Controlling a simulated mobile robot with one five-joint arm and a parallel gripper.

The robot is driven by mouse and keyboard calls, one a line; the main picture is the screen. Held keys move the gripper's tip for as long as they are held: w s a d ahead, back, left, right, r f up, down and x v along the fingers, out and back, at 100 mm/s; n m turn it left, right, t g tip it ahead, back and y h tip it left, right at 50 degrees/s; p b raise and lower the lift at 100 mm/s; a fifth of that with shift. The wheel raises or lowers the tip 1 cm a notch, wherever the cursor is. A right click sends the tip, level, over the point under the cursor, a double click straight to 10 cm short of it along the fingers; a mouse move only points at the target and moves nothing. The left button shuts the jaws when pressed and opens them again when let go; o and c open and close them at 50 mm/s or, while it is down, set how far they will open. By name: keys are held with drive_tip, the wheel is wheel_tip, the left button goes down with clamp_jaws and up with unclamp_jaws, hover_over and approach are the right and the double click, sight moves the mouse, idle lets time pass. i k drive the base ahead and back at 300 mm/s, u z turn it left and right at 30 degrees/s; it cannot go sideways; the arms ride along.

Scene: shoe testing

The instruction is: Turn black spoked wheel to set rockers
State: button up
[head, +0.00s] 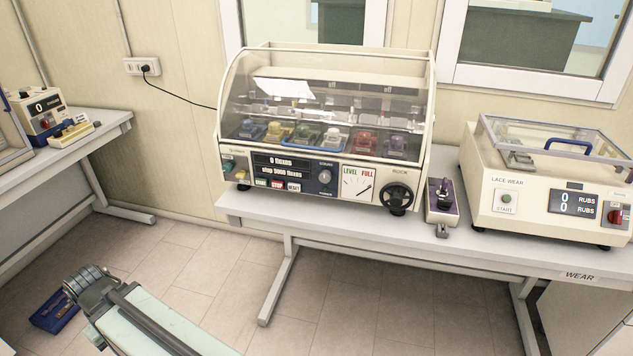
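The black spoked wheel (398,197) is on the front right of the cream flexing machine (232,178), under the label ROCK. Several colored shoe holders (332,138) stand in a row behind the clear curved cover. My arm's end (90,285) is low at the left, well away from the wheel and above the floor. The gripper's fingers cannot be made out, and nothing of mine touches the wheel.
A purple-topped control box with a black knob (442,200) stands close right of the wheel. The lace-wear machine (535,190) is farther right on the same table (340,230). A blue tray (55,311) lies on the floor at left. Floor before the table is clear.

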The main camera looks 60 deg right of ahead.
sight(397, 196)
drive_tip(key=z, duration=2.6)
